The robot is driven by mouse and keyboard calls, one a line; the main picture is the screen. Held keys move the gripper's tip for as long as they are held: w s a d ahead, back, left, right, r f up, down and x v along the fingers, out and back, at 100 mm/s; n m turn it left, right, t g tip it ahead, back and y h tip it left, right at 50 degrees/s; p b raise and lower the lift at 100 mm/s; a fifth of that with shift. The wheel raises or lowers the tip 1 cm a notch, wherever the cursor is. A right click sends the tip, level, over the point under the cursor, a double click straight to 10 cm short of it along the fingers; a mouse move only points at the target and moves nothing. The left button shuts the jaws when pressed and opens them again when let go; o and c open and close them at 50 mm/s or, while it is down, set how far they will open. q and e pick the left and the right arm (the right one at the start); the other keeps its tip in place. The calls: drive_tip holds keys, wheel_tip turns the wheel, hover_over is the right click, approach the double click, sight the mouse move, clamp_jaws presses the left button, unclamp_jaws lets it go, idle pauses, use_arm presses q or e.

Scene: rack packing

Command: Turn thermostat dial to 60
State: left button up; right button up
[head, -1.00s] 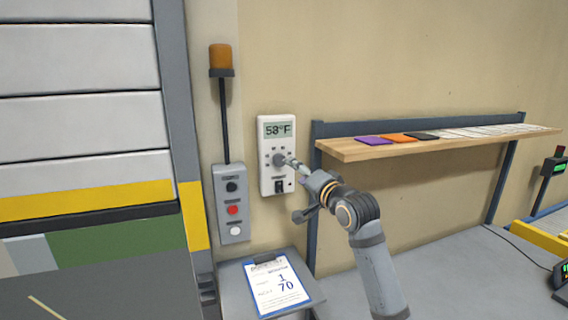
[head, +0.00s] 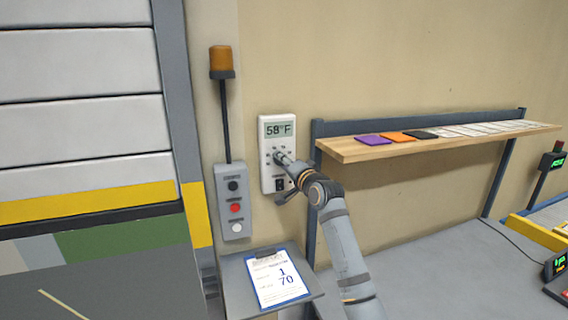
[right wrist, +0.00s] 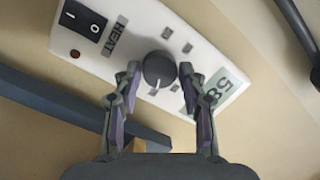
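The white thermostat (head: 266,180) is mounted on the wall, and its display (head: 277,130) reads 58°F. Its dark round dial (right wrist: 159,68) shows in the right wrist view with a pale pointer mark. My right gripper (head: 283,161) is at the thermostat front and hides most of the dial in the head view. In the right wrist view the right gripper's fingers (right wrist: 160,75) stand apart on either side of the dial, with a small gap at each side. My left gripper is in neither view.
A grey button box (head: 233,222) with an amber lamp (head: 220,58) above it is left of the thermostat. A clipboard (head: 277,277) lies below. A wooden shelf (head: 350,152) juts out at right. A rocker switch (right wrist: 84,20) sits near the dial.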

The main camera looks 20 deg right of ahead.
drive_tip(key=c, duration=0.6)
drive_tip(key=shift+n, duration=0.4)
drive_tip(key=n+h+p, duration=0.1)
drive_tip(key=n, duration=0.6)
drive_tip(key=n+g+h, duration=0.1)
drive_tip(key=n, duration=0.7)
drive_tip(key=shift+a+r+p, duration=0.15)
drive_tip(key=shift+r+p, duration=0.05)
drive_tip(key=shift+p, duration=0.15)
drive_tip(key=shift+n, duration=0.4)
